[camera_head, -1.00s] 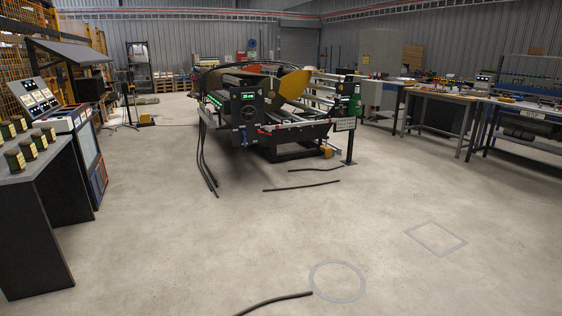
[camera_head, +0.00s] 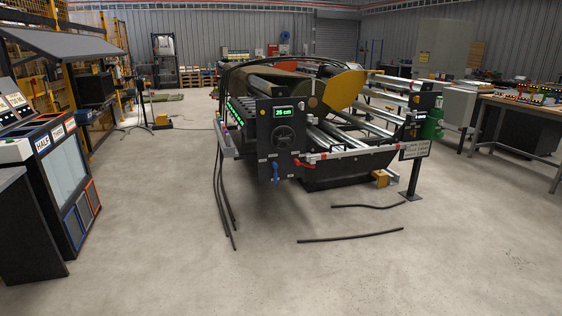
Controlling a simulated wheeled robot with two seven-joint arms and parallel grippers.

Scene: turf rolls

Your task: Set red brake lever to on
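A red lever (camera_head: 304,163) shows low on the front of the large black machine (camera_head: 263,150), just right of its control panel. It looks roughly level; I cannot read any on or off mark beside it. A blue lever (camera_head: 275,172) hangs down to its left, below a dark handwheel (camera_head: 284,137) and a green display (camera_head: 284,113) reading "25 cm". The machine stands ahead of me across the floor. Neither of my grippers is in view.
Open concrete floor (camera_head: 310,275) lies between me and the machine. Dark hoses or rods (camera_head: 350,237) lie on it. A sign post (camera_head: 411,180) stands right of the machine. A dark console (camera_head: 68,180) is at the left, a workbench (camera_head: 525,112) at the right.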

